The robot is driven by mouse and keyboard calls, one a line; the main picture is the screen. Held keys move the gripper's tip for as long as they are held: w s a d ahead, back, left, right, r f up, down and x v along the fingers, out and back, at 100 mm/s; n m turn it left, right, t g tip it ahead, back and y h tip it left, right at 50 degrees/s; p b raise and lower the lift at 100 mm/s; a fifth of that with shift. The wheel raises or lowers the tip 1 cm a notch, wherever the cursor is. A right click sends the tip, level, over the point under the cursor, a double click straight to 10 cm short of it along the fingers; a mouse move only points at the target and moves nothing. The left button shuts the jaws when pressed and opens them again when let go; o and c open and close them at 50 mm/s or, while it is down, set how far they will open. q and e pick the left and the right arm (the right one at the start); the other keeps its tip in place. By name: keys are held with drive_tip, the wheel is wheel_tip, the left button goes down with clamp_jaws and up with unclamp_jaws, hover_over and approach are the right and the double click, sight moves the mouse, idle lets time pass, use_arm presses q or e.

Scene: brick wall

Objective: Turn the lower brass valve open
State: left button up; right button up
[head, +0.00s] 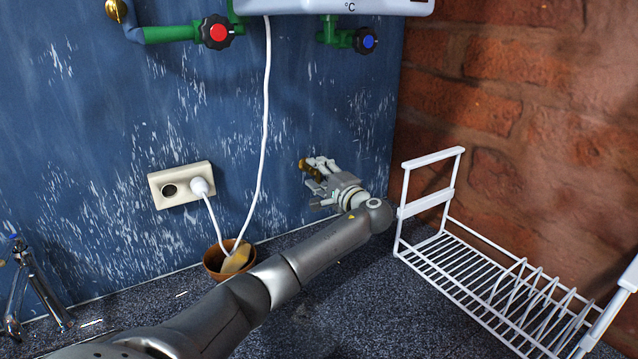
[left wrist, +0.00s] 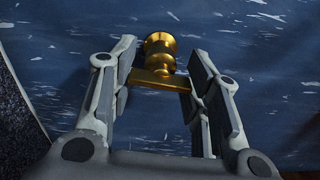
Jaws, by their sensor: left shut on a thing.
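The lower brass valve (head: 304,165) sticks out from the blue wall, right of the socket in the head view. In the left wrist view the brass valve (left wrist: 160,48) shows a round, stepped body with a flat crossbar handle in front. In the head view the fingers partly hide the valve. My right gripper is not in view.
A white wire rack (head: 455,255) stands on the dark speckled counter, right of my left arm. A brown bowl (head: 213,262) and a socket (head: 178,186) with a white cable are to the left. A heater with red (head: 217,32) and blue (head: 366,41) knobs hangs above.

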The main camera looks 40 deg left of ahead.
use_arm(q)
drive_tip(key=shift+f+n+b, duration=0.2)
drive_tip(key=shift+n+b, duration=0.15)
drive_tip(key=shift+n, duration=0.15)
drive_tip(key=shift+r, duration=0.2)
drive_tip(key=shift+c, duration=1.1)
drive_tip(key=o, duration=1.3)
drive_tip(key=shift+c, duration=0.2)
